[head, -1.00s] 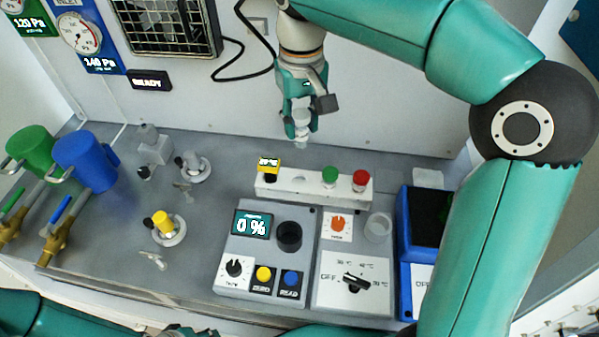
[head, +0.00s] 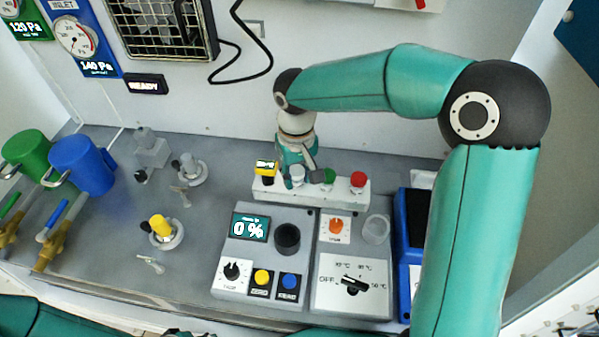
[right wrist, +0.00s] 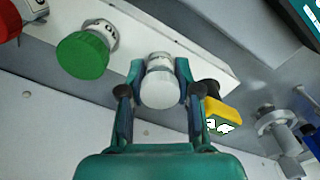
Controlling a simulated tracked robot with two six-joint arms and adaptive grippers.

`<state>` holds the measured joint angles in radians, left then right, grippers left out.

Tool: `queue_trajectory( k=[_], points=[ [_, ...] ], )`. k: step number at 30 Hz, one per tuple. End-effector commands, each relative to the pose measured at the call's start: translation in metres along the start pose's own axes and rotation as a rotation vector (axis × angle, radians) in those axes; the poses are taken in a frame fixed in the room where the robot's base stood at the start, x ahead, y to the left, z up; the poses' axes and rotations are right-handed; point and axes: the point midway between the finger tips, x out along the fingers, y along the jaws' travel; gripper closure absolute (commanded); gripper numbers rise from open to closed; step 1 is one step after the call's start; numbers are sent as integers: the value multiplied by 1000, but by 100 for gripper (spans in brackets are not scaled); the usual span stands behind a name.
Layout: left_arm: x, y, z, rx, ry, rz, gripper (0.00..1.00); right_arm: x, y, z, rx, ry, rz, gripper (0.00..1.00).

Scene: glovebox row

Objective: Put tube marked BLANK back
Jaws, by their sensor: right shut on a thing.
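A white-capped tube (right wrist: 160,85) stands between the fingers of my right gripper (right wrist: 158,95) in the right wrist view; any marking on it cannot be read. The gripper is shut on it. In the head view the right gripper (head: 297,168) is low over the white rack (head: 335,190), with the white cap (head: 297,174) at the rack's row. Whether the tube is fully seated is hidden. A green-capped tube (head: 328,176) and a red-capped tube (head: 358,180) stand to its right in the rack.
A yellow block with a small sign (head: 265,167) is close on the tube's left. In front are the meter reading 0 % (head: 250,228), its dark well (head: 287,237) and a dial panel (head: 352,285). A blue box (head: 415,215) stands right. Valves and mugs fill the left.

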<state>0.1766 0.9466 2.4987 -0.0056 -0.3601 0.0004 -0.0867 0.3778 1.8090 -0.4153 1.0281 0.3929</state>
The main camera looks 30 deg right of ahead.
Motion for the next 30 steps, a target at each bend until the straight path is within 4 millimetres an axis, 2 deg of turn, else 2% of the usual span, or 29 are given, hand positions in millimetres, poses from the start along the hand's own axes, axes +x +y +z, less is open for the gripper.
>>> queue_trajectory(
  k=[8, 9, 13, 25, 30],
  points=[
    [3, -1, 0, 0, 0, 0, 60, 2, 0, 0, 1, 1, 0, 99],
    [2, -1, 0, 0, 0, 0, 60, 1, 0, 0, 1, 1, 0, 62],
    [1, 0, 0, 0, 0, 0, 60, 1, 0, 0, 1, 1, 0, 42],
    [0, 0, 0, 0, 0, 0, 60, -4, 1, 0, 2, 2, 0, 42],
    [1, 0, 0, 0, 0, 0, 60, -26, 0, -1, 3, 6, -1, 42]
  ],
)
